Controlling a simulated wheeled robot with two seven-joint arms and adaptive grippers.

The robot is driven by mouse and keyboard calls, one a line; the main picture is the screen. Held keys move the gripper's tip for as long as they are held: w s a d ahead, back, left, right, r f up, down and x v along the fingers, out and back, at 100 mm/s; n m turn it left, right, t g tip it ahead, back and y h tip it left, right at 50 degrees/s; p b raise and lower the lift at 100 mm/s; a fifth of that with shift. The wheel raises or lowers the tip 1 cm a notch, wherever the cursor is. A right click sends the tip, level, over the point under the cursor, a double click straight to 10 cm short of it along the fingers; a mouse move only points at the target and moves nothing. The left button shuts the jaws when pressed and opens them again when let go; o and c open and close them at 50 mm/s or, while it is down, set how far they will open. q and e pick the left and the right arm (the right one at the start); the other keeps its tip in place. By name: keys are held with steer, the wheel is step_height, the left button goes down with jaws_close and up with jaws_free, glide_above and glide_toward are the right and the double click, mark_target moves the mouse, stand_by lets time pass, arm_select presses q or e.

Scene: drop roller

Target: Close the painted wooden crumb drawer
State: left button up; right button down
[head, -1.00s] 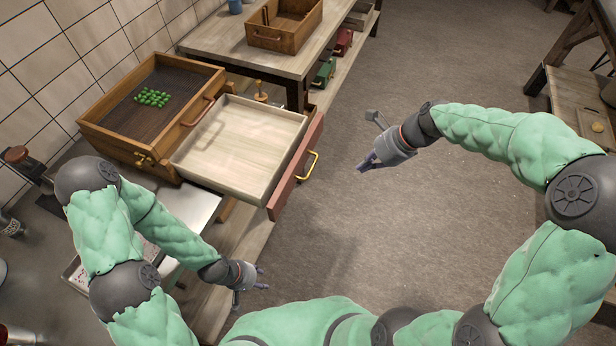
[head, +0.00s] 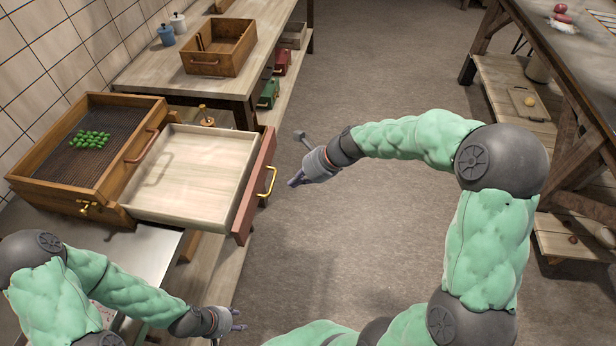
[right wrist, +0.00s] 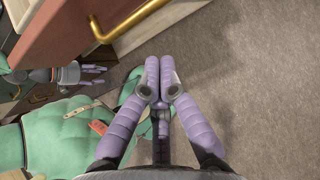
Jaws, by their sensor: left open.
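The crumb drawer (head: 190,178) is pulled well out of the wooden box (head: 42,158), toward the right. Its inside is pale and empty, and its front panel (head: 256,185) is painted red with a brass handle (head: 269,181). The handle also shows at the top of the right wrist view (right wrist: 120,28). My right gripper (head: 294,182) is just right of the handle, apart from it, with its fingertips together and nothing between them. My left gripper (head: 240,320) is open and empty, low in front of the drawer; it also shows in the right wrist view (right wrist: 95,76).
Green pieces (head: 90,139) lie on the box's dark slatted top. Another table (head: 570,90) stands at the right. The floor between is clear.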

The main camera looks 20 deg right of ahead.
steer(key=w+a, duration=0.2)
steer(key=shift+a+f+b, duration=0.2)
steer(key=shift+a+b, duration=0.1)
steer(key=shift+a, duration=0.1)
